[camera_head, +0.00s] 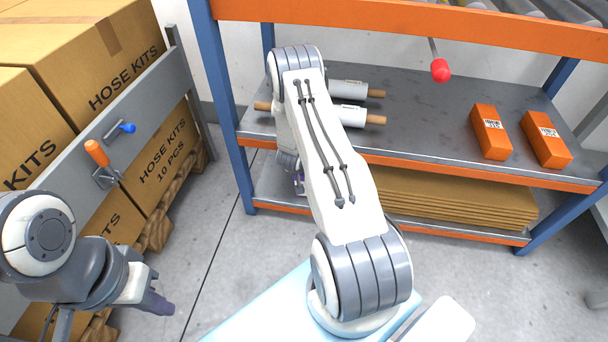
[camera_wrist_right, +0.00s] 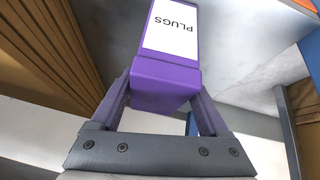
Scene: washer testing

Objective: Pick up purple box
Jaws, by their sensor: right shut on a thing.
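The purple box (camera_wrist_right: 166,80) has a white label reading PLUGS. In the right wrist view it sits between the two fingers of my right gripper (camera_wrist_right: 165,92), which is shut on it. In the head view my right arm reaches toward the shelf and hides most of that gripper. A small purple patch (camera_head: 299,182) shows beside the arm near the lower shelf; I cannot tell whether it is box or finger. My left gripper (camera_head: 152,300) is at lower left, away from the shelf, seen from the side; its opening cannot be made out.
The blue and orange rack (camera_head: 400,158) holds white rolls (camera_head: 350,116) and two orange boxes (camera_head: 490,132) on its middle shelf. Flat cardboard (camera_head: 450,200) lies on the lower shelf. Hose kit cartons (camera_head: 90,50) stand at left behind a grey rail. Open floor (camera_head: 225,235) lies between.

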